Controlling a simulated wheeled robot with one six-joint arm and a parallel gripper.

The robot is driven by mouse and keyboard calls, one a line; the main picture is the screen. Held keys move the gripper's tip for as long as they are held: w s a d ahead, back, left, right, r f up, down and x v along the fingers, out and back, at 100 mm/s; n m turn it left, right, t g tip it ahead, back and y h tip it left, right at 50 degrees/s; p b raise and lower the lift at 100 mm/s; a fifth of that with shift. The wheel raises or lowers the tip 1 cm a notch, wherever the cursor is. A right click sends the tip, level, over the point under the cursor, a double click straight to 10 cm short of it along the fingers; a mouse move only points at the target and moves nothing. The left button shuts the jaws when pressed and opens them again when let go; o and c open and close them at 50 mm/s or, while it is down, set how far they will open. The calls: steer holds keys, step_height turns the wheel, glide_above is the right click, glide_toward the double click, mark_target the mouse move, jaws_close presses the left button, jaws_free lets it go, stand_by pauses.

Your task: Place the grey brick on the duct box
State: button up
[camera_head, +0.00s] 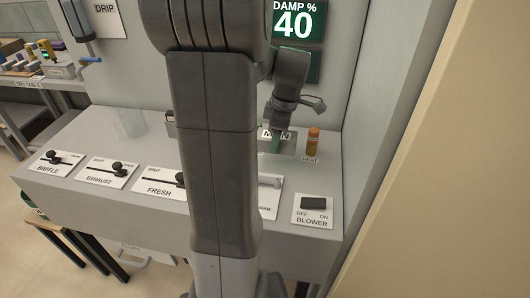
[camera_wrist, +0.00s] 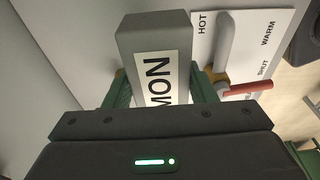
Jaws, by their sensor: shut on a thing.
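The grey brick (camera_wrist: 150,30) bears a white label with black letters, partly covered, reading like "MON". In the wrist view it sits between the green fingers of my gripper (camera_wrist: 162,88), which is shut on it. In the head view the brick (camera_head: 289,148) is at the back right of a long grey box with controls (camera_head: 105,118), which may be the duct box. My gripper (camera_head: 276,141) shows there as a green finger in front of the label. I cannot tell whether the brick touches the surface. My arm hides the middle of the box.
An orange bottle-like item (camera_head: 313,141) stands just right of the brick, by a HEAT label. Levers (camera_head: 117,168) and a blower switch (camera_head: 314,203) line the front. The wrist view shows a red-handled lever (camera_wrist: 245,88) close to the right finger. A wall rises behind.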

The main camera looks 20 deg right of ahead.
mark_target(275, 164)
steer(key=shift+f, duration=3.2)
steer(key=shift+f, duration=0.2)
steer(key=o, duration=1.3)
steer(key=shift+o, duration=0.2)
steer(key=shift+r, duration=0.1)
steer(key=r, duration=0.4)
steer(key=d+r, duration=0.1)
steer(key=r, duration=0.7)
steer(key=shift+s+d, duration=0.35)
steer(key=shift+s, duration=0.05)
